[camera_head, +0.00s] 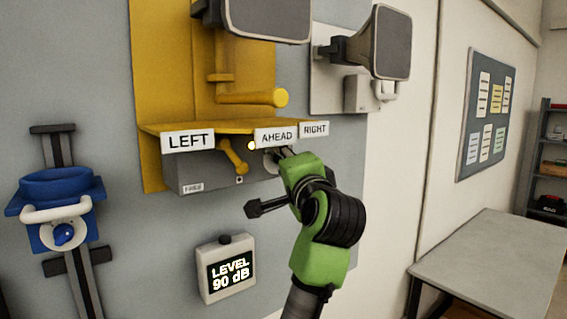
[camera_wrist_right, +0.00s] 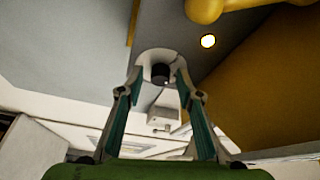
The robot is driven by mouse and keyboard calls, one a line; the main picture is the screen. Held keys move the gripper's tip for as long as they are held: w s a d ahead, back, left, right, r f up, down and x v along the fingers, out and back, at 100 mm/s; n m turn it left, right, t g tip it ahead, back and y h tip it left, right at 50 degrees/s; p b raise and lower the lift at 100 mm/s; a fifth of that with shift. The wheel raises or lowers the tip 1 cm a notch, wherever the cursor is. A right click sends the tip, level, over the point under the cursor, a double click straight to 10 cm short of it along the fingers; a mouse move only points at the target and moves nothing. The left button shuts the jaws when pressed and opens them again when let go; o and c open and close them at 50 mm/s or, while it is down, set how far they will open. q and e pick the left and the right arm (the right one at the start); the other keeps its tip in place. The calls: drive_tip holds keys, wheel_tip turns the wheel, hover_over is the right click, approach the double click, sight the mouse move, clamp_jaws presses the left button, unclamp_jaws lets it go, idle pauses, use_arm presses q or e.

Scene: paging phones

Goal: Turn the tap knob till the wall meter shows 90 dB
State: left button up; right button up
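The wall meter (camera_head: 228,270) below the yellow shelf reads "LEVEL 90 dB". The tap knob, small and dark with a pale mark, shows in the right wrist view (camera_wrist_right: 160,73), in front of a pale round plate. My right gripper (camera_wrist_right: 158,76) has one finger on each side of the knob, with a narrow gap showing on both sides; it is open around it. In the head view my right gripper (camera_head: 277,156) reaches up to the grey box's right end and hides most of the knob. My left gripper is not in view.
The grey box (camera_head: 207,176) carries a yellow lever (camera_head: 233,157), a lit lamp (camera_head: 252,146) and LEFT, AHEAD and RIGHT signs. Grey horns hang above. A blue holder (camera_head: 57,187) is on the left wall. A bare table (camera_head: 490,262) stands at right.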

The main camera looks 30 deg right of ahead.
drive_tip(key=shift+s, duration=0.1)
drive_tip(key=v, duration=0.7)
drive_tip(key=shift+s, duration=0.2)
drive_tip(key=shift+f, duration=0.2)
idle(0.3)
